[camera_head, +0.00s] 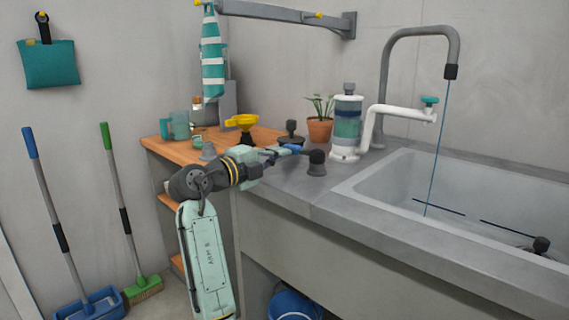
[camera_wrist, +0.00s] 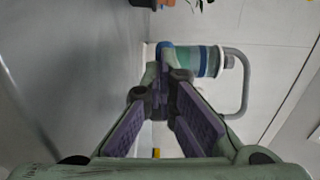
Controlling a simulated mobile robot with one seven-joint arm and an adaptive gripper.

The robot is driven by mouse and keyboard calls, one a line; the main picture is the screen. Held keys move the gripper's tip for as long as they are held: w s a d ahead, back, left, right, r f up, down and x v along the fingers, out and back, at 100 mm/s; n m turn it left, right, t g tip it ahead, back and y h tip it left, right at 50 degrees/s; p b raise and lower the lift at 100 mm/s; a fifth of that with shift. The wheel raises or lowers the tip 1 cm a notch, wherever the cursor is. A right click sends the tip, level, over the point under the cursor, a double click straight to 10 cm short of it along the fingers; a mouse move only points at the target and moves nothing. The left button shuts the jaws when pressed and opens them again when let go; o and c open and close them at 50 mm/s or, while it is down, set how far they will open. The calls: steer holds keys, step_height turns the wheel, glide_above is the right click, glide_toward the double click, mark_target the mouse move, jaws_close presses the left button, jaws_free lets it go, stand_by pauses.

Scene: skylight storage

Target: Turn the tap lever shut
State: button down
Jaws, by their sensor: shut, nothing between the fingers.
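A white tap (camera_head: 385,112) stands at the back edge of the counter and reaches right toward the sink, with a teal lever (camera_head: 430,100) on its end. Behind it a tall grey gooseneck tap (camera_head: 386,65) with a black nozzle arches over the sink. A thin blue stream (camera_head: 440,130) runs from near the nozzle down into the sink. My gripper (camera_head: 291,148) is shut and empty over the counter, left of and apart from the white tap. In the wrist view, my gripper (camera_wrist: 160,80) shows its fingers together; the teal lever cannot be made out there.
A striped teal and white canister (camera_head: 347,122) stands between my gripper and the taps; it also shows in the wrist view (camera_wrist: 208,62). A potted plant (camera_head: 320,130), a dark knobbed object (camera_head: 316,163) and a yellow funnel (camera_head: 241,121) are nearby. The sink (camera_head: 375,185) lies right.

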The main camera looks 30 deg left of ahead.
steer(key=shift+w+a, duration=0.1)
steer(key=shift+w, duration=0.25)
steer(key=shift+s, duration=0.1)
stand_by(0.5)
